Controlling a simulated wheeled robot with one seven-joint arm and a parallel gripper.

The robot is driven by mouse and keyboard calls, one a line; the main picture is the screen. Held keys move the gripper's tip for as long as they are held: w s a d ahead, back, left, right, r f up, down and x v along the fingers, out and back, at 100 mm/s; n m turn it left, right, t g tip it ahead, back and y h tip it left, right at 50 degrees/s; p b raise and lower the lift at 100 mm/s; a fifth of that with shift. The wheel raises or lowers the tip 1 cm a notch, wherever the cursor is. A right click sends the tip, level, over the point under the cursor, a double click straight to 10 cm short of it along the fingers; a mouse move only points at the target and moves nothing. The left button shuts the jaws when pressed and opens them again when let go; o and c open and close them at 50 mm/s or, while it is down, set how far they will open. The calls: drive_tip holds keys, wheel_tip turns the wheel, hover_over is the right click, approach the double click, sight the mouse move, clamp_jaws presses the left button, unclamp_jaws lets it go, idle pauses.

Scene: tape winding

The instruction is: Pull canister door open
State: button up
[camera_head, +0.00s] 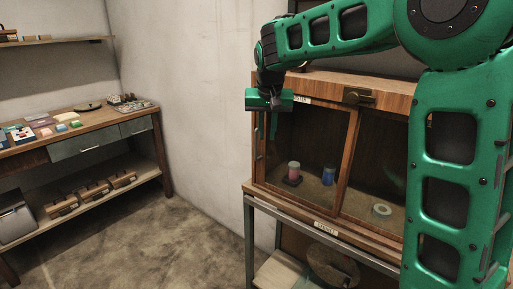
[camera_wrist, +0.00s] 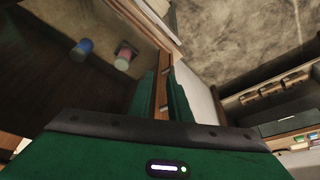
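The wooden cabinet (camera_head: 390,82) has glass doors, and the left canister door (camera_head: 349,160) looks closed. A pink and white canister (camera_head: 294,169) and a blue canister (camera_head: 329,177) stand behind the glass; they also show in the wrist view as pink (camera_wrist: 123,60) and blue (camera_wrist: 82,48). My gripper (camera_head: 267,126) hangs pointing down at the upper left edge of the left door. In the wrist view my gripper (camera_wrist: 163,96) has its fingers apart, with the door's wooden edge strip seen between them. Whether they touch it, or a handle there, is unclear.
A pale tape roll (camera_head: 381,210) lies inside the cabinet at right. The cabinet stands on a metal-framed stand (camera_head: 249,230). A workbench (camera_head: 95,115) with small boxes and a shelf below is along the left wall. The floor (camera_head: 170,235) between them is clear.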

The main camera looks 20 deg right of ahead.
approach(256, 141)
drive_tip(key=f, duration=0.1)
drive_tip(key=shift+m, duration=0.3)
drive_tip(key=x, duration=1.1)
drive_tip(key=shift+w, duration=0.2)
